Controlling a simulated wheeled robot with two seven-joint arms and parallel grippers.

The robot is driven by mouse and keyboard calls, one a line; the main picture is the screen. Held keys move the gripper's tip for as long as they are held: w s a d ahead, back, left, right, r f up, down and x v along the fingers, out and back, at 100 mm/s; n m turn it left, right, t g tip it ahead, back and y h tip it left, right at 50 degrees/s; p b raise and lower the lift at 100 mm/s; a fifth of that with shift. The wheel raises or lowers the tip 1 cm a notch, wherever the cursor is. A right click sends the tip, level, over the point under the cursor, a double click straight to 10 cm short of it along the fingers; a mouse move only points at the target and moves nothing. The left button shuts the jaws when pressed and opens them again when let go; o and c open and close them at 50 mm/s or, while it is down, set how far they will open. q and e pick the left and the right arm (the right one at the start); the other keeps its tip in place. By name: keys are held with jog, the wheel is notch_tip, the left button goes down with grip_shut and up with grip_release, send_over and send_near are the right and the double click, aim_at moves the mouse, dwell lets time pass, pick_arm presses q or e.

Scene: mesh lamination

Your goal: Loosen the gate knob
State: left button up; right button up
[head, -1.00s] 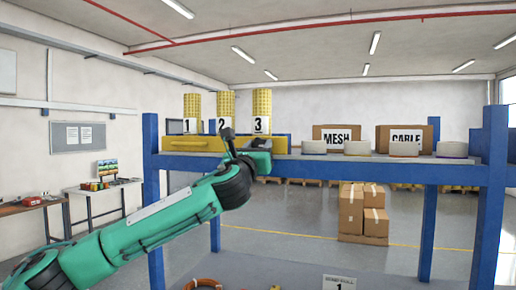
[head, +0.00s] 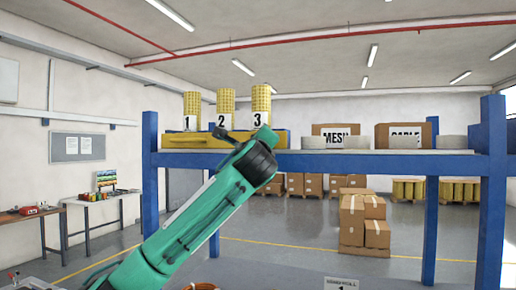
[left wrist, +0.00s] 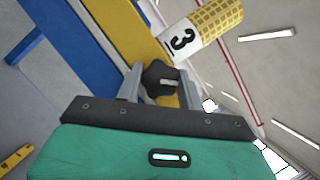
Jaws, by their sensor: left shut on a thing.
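The black lobed gate knob (left wrist: 160,80) sits on a yellow bar (left wrist: 150,50) in the left wrist view. My left gripper (left wrist: 161,83) has one grey finger on each side of the knob and is shut on it. In the head view my left arm (head: 215,205) rises to the yellow unit (head: 187,140) on the blue shelf, and its wrist hides the knob and the fingers. Yellow mesh rolls labelled 1 (head: 191,110), 2 (head: 225,108) and 3 (head: 261,106) stand upright on that unit. My right gripper is not in view.
The blue shelf (head: 360,163) runs across the view between blue posts. Stacked cartons (head: 362,220) are on the floor behind.

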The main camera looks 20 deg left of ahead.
pick_arm(q)
jog(key=shift+n+g+y+b, duration=0.35)
jog(key=shift+n+g, duration=0.5)
jog(key=shift+n, duration=1.5)
jog(key=shift+n+g+y+b, duration=0.15)
jog(key=shift+n+g+b, duration=0.55)
jog(key=shift+n, duration=1.65)
jog(key=o, duration=1)
